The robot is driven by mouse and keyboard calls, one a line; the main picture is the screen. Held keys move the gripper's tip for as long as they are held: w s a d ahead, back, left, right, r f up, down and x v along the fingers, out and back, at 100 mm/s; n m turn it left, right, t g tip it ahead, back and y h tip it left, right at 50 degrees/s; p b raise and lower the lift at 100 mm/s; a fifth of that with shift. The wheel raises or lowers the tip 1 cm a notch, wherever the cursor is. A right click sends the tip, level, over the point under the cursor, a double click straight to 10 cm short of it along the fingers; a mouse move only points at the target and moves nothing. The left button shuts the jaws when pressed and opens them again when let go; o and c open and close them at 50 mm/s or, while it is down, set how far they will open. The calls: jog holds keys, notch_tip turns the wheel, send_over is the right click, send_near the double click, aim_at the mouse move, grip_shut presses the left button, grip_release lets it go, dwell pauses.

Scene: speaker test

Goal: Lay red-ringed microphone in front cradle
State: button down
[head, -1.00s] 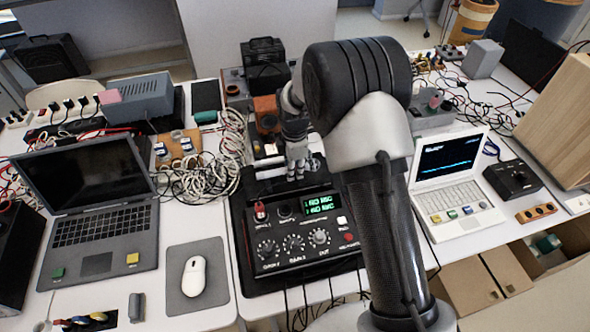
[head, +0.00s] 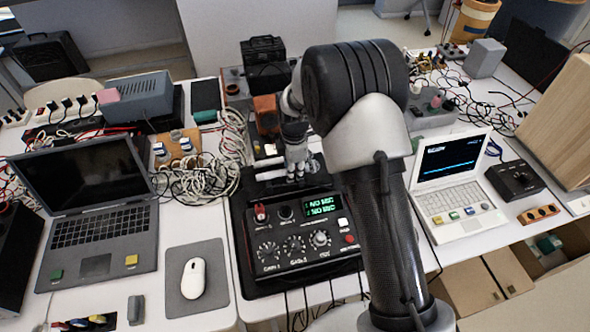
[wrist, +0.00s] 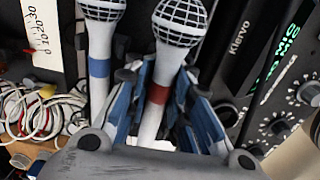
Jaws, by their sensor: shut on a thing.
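The red-ringed microphone (wrist: 158,94) lies between the blue-grey fingers of my gripper (wrist: 160,82) in the wrist view. My gripper is shut on its handle near the red ring, with the mesh head beyond the fingertips. A blue-ringed microphone (wrist: 99,68) is to its left, outside the left finger. In the head view my gripper (head: 297,172) is just behind the black control box (head: 300,243), whose display reads "NO MIC". The front cradle cannot be made out clearly; my gripper and arm cover part of that area.
Tangled cables (head: 205,178) lie left of my gripper. A dark laptop (head: 92,205) and a mouse (head: 194,277) on a grey pad are at the left. A white laptop (head: 452,190) stands at the right, beyond my arm. An orange-and-black device (head: 266,112) is behind my gripper.

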jog(key=shift+s+d+f, duration=0.1)
jog(key=shift+s+f, duration=0.3)
jog(key=shift+f, duration=0.2)
jog(key=shift+s+f, duration=0.35)
jog(key=shift+f, duration=0.25)
jog(key=c, duration=1.9)
grip_release()
jog(key=o, duration=0.4)
jog(key=shift+w+f, duration=0.25)
jog(key=shift+w, duration=0.15)
jog(key=shift+o, duration=0.8)
jog(key=shift+s+r+g, duration=0.1)
jog(key=shift+g, duration=0.2)
jog(key=r, duration=1.2)
jog(key=shift+w+r, duration=0.25)
jog(key=shift+r, duration=0.05)
